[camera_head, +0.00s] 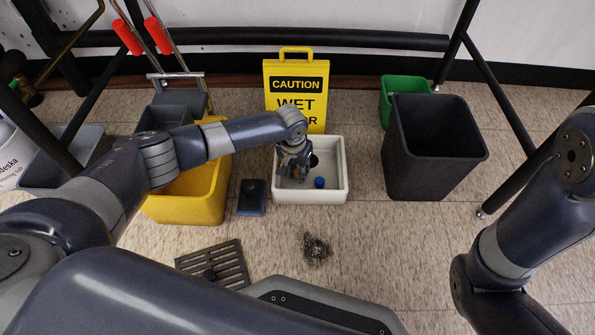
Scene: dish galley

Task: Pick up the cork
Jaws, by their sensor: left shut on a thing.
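My left gripper (291,172) reaches down into a white square floor sink (339,193), over its left half. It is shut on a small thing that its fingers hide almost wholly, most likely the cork. I cannot make out a cork anywhere else. A small blue cap-like object (319,183) lies on the sink floor, just right of my left fingertips and apart from them. A dark round drain hole (313,160) shows behind it. My right gripper is out of view; only my right arm shows at the right edge.
A yellow caution sign (296,84) stands right behind the sink. A yellow bucket (184,209) and a dark blue sponge-like block (251,197) are to its left. A dark bin (433,150) and green bin (390,86) are to its right. A grate (227,262) and dirt pile (315,248) lie in front.

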